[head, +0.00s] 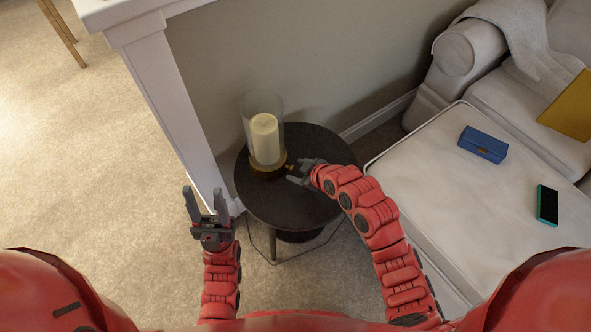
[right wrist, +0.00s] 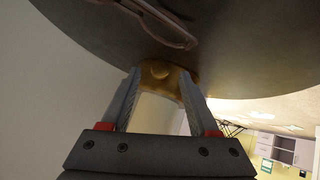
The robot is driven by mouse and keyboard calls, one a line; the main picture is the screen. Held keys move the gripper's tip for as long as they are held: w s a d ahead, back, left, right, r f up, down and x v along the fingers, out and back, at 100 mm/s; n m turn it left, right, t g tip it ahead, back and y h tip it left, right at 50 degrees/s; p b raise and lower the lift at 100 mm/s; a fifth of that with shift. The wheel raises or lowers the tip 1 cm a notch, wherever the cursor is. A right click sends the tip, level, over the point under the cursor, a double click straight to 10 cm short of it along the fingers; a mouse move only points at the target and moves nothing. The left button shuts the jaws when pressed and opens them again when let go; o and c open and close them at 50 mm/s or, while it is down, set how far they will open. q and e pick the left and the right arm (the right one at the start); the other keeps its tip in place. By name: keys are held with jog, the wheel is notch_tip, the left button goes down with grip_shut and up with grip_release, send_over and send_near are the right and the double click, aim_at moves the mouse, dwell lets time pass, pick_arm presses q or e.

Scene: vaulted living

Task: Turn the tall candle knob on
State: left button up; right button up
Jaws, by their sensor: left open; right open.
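The tall candle (head: 264,137) is a cream pillar inside a clear glass cylinder on a brass base (head: 267,170). It stands upright on a round dark side table (head: 285,207). A small brass knob (right wrist: 158,71) shows in the right wrist view, in front of a brass surface. My right gripper (head: 297,173) is open at the right side of the base, with its fingertips on either side of the knob. I cannot tell whether they touch it. My left gripper (head: 207,204) is open and empty, in front and left of the table, pointing away from me.
A white post (head: 168,95) stands left of the table, with a wall behind. A pale sofa (head: 440,155) is at the right, bearing a blue box (head: 483,144) and a teal-edged dark phone-like object (head: 547,205). A thin curved frame (right wrist: 158,22) lies near the knob.

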jog(key=shift+x, duration=0.85)
jog(key=shift+c, duration=0.2)
grip_shut()
